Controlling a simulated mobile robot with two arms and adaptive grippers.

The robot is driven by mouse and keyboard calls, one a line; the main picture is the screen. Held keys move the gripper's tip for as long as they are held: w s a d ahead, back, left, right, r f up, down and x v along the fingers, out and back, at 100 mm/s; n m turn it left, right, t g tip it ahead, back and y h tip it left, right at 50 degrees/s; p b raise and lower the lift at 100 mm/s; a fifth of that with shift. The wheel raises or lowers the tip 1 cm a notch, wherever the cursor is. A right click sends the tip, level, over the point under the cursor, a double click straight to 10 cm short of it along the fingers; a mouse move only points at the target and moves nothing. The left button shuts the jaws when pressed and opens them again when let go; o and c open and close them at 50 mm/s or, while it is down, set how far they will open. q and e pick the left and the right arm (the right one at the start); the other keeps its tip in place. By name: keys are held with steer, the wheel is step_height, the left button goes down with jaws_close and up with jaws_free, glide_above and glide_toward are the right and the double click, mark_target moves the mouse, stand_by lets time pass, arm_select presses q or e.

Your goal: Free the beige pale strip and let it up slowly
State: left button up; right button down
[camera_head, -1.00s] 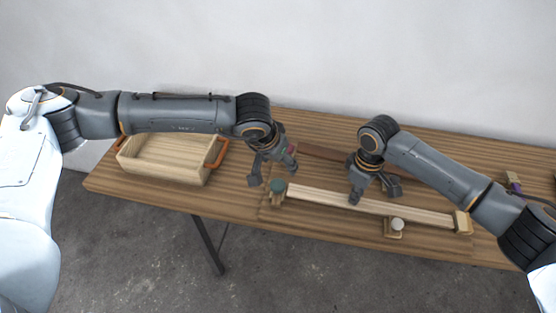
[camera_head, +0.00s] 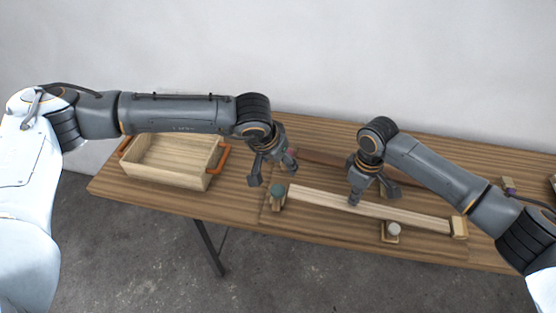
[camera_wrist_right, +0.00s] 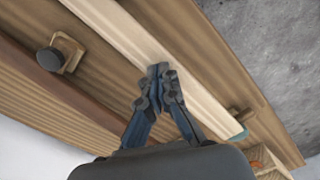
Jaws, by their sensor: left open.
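The beige pale strip (camera_head: 410,216) lies lengthwise near the table's front edge. Its left end meets a wooden holder with a teal knob (camera_head: 278,190); its right end is at a light wooden block (camera_head: 460,227). A small block with a white round knob (camera_head: 393,230) sits at its front side. My left gripper (camera_head: 272,172) is open and empty above the teal knob's left and back side. My right gripper (camera_head: 369,196) is over the strip's middle. In the right wrist view its fingertips (camera_wrist_right: 160,76) are together at the strip (camera_wrist_right: 125,38); I cannot tell whether they press it.
A wooden tray (camera_head: 165,180) with orange handles stands at the left. A reddish-brown bar (camera_head: 320,157) lies behind the strip. A block with a dark knob (camera_wrist_right: 50,58) shows in the right wrist view. The table (camera_head: 235,196) is bare between tray and strip.

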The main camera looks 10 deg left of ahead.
steer(key=shift+r+p, duration=1.05)
steer(key=shift+p, duration=0.05)
step_height(320, 180, up, 5)
steer(key=p, duration=0.5)
stand_by(0.5)
steer(key=shift+s+f, duration=0.1)
steer(key=shift+f, duration=0.05)
